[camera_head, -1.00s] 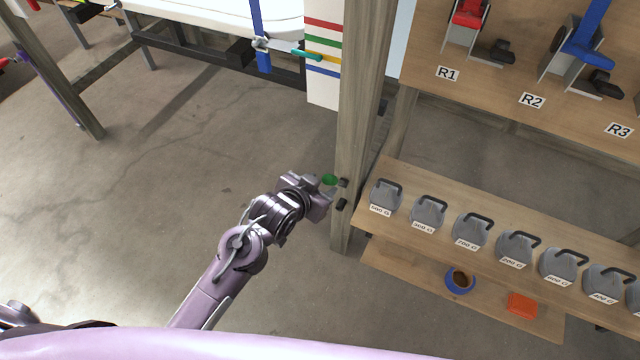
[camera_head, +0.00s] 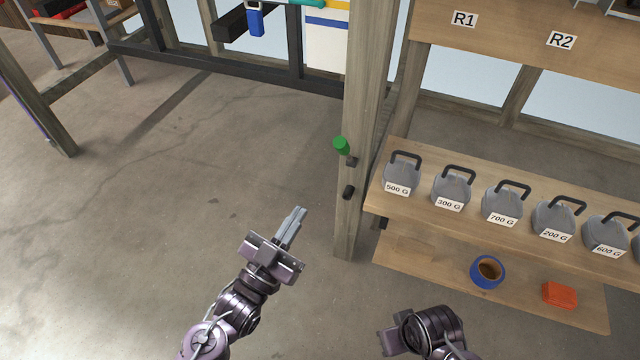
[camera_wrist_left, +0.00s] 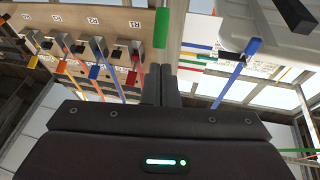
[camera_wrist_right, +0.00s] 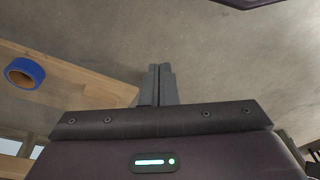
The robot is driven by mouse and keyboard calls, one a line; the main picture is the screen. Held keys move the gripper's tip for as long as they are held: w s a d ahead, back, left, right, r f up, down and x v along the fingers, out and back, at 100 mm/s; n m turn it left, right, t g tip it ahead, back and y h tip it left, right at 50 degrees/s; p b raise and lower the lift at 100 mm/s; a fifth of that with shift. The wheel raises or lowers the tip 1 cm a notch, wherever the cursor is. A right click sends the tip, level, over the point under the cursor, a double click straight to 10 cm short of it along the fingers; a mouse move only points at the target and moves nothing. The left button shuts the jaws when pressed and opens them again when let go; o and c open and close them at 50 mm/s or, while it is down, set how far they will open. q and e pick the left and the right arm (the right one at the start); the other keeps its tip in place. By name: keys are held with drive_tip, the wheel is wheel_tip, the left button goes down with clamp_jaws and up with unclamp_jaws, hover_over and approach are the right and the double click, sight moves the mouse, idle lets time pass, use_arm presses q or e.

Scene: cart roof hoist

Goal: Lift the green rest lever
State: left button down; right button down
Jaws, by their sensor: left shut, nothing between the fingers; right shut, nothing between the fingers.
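The green rest lever (camera_head: 341,145) shows as a green knob on the wooden post (camera_head: 356,215), with two dark blocks beside and below it. My left gripper (camera_head: 294,222) is shut and empty, below and left of the knob and apart from it in the head view. In the left wrist view the green lever (camera_wrist_left: 162,27) stands just beyond the shut fingertips (camera_wrist_left: 162,72); a touch cannot be made out. My right gripper shows in part at the bottom of the head view (camera_head: 392,342). In the right wrist view its fingers (camera_wrist_right: 160,70) are shut and empty.
A shelf (camera_head: 376,203) right of the post carries several grey weights with handles, such as the 500 G weight (camera_head: 402,175). A lower shelf (camera_head: 420,268) holds a blue tape roll (camera_head: 487,271) and an orange block (camera_head: 560,294). The floor left of the post is clear.

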use_arm(q)
drive_tip(key=b, duration=0.1)
approach(337, 151)
drive_tip(key=shift+t, duration=0.3)
drive_tip(key=x, duration=0.7)
drive_tip(key=shift+f, duration=0.2)
use_arm(e)
drive_tip(key=shift+w+a+r+t, duration=0.15)
drive_tip(key=shift+a+r+t, duration=0.15)
drive_tip(key=shift+a+r, duration=0.35)
use_arm(q)
drive_tip(key=shift+d, duration=0.1)
use_arm(e)
drive_tip(key=shift+d+r, duration=0.15)
use_arm(q)
drive_tip(key=shift+r, duration=0.1)
use_arm(e)
drive_tip(key=shift+r, duration=0.1)
